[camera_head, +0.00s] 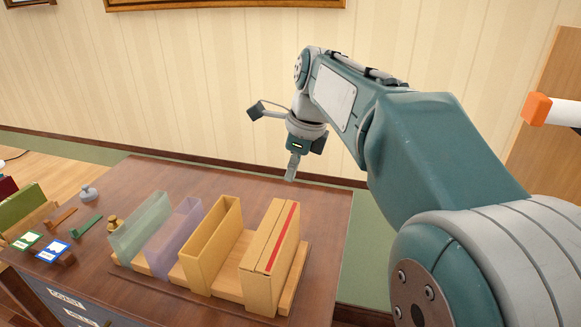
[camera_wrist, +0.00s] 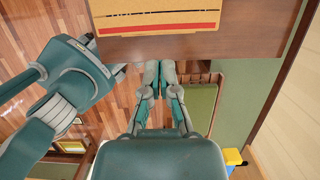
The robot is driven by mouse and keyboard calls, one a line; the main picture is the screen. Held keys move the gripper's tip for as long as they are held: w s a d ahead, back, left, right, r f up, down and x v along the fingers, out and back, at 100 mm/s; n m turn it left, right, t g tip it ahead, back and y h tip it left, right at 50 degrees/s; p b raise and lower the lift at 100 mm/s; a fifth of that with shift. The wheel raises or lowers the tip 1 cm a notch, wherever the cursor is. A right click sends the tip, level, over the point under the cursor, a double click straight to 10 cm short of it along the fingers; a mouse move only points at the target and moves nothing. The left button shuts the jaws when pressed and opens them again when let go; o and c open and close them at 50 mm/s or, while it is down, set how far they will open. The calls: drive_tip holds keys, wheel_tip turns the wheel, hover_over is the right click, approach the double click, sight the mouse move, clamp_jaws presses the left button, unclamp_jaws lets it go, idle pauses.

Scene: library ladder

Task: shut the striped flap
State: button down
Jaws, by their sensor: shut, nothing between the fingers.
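A tan cardboard box (camera_head: 262,287) stands at the right end of a row of upright holders on the table. The striped flap (camera_head: 283,240), with a red stripe along it, lies about level across the box top, beside a thin dark seam. The box's striped top also shows at the upper edge of the wrist view (camera_wrist: 160,17). My gripper (camera_head: 291,175) is shut and empty, pointing down above the table's far right part, beyond the box and apart from it. In the wrist view its fingertips (camera_wrist: 159,65) are together, below the box.
An open-topped yellow holder (camera_head: 212,262), a purple holder (camera_head: 173,243) and a green translucent holder (camera_head: 138,232) stand left of the box on a wooden base. Small tools, stamps and cards lie farther left. The table (camera_head: 325,225) is clear to the right of the box.

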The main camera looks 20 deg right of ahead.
drive_tip(key=g+h, duration=0.1)
hover_over(275, 229)
drive_tip(key=d, duration=0.1)
drive_tip(key=f, duration=0.6)
drive_tip(key=shift+s+f, duration=0.2)
drive_tip(key=shift+f, duration=0.1)
drive_tip(key=f, duration=0.2)
drive_tip(key=a+f, duration=0.1)
drive_tip(key=f, duration=0.3)
drive_tip(key=shift+w+a+f, duration=0.2)
drive_tip(key=shift+a, duration=0.05)
drive_tip(key=shift+f, duration=0.25)
drive_tip(key=shift+d, duration=0.35)
